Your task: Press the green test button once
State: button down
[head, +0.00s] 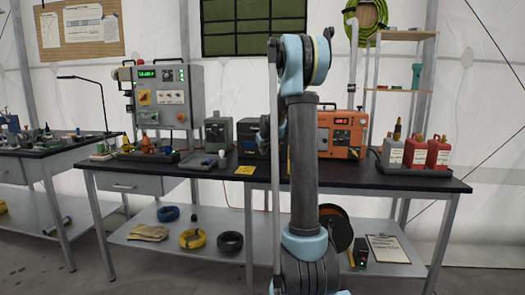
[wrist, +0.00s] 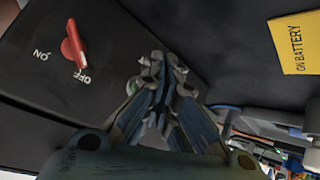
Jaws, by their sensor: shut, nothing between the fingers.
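In the wrist view my gripper (wrist: 163,70) is shut and empty, its fingertips in front of a black box (wrist: 85,25). A small round green button with a pale rim (wrist: 132,84) shows just left of the fingertips, partly hidden by them. I cannot tell whether the fingertips touch it. A red rotary switch (wrist: 73,45) with ON and OFF marks sits on the same face, left of the gripper. In the head view the black box (head: 250,140) stands on the bench behind my arm, which hides part of it and the gripper.
A yellow ON BATTERY label (wrist: 298,42) is at the right in the wrist view. In the head view an orange unit (head: 342,132) is right of my arm, and a grey-green box (head: 218,132) is left of the black box. Red canisters (head: 428,153) stand at the bench's right end.

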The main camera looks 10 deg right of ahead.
jog(key=shift+w, duration=0.1)
jog(key=shift+w+d, duration=0.15)
jog(key=shift+w, duration=0.1)
jog(key=shift+w+d, duration=0.15)
jog(key=shift+w, duration=0.25)
dwell(0.9)
dwell(0.4)
jog(key=shift+s+a, duration=0.3)
jog(key=shift+s, duration=0.5)
jog(key=shift+s, duration=0.1)
jog(key=shift+s+a, duration=0.25)
jog(key=shift+s, duration=0.5)
jog(key=shift+s+a, duration=0.25)
jog(key=shift+s, duration=0.55)
jog(key=shift+s+a, duration=0.25)
jog(key=shift+s, duration=0.5)
jog(key=shift+s, duration=0.1)
